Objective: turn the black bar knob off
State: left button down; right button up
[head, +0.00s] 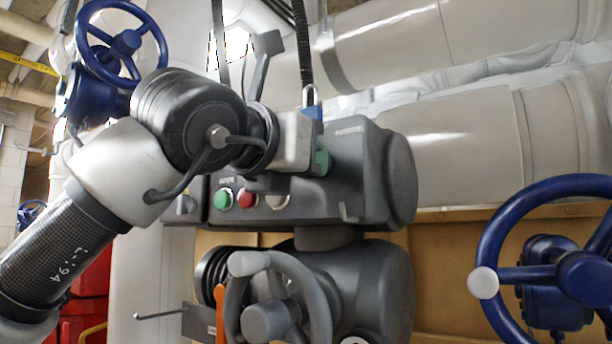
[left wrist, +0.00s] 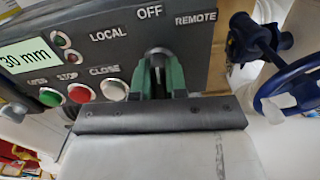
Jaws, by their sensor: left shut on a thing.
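The black bar knob (left wrist: 157,58) sits on the dark control panel (left wrist: 100,52), below the OFF label and between the LOCAL and REMOTE labels. My left gripper (left wrist: 160,78) has its green fingers shut on the knob, one on each side. The fingers cover much of the knob; the bar looks roughly upright, towards OFF, but its exact angle is hard to tell. In the head view my left gripper (head: 321,160) is at the grey actuator box (head: 350,200), and the knob is hidden behind it. My right gripper is not in view.
Green (left wrist: 50,97), red (left wrist: 79,94) and whitish (left wrist: 114,90) buttons are left of the knob, below a display (left wrist: 29,56). A grey handwheel (head: 268,320) is below the box. Blue handwheels stand at upper left (head: 125,42) and right (head: 490,240).

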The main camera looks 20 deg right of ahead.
pick_arm(q)
jog(key=shift+r+n, duration=0.1)
jog(key=shift+n, duration=0.3)
jog(key=c, duration=1.1)
grip_release()
jog(key=shift+c, duration=0.2)
jog(key=b+v, duration=0.3)
jog(key=v, duration=0.8)
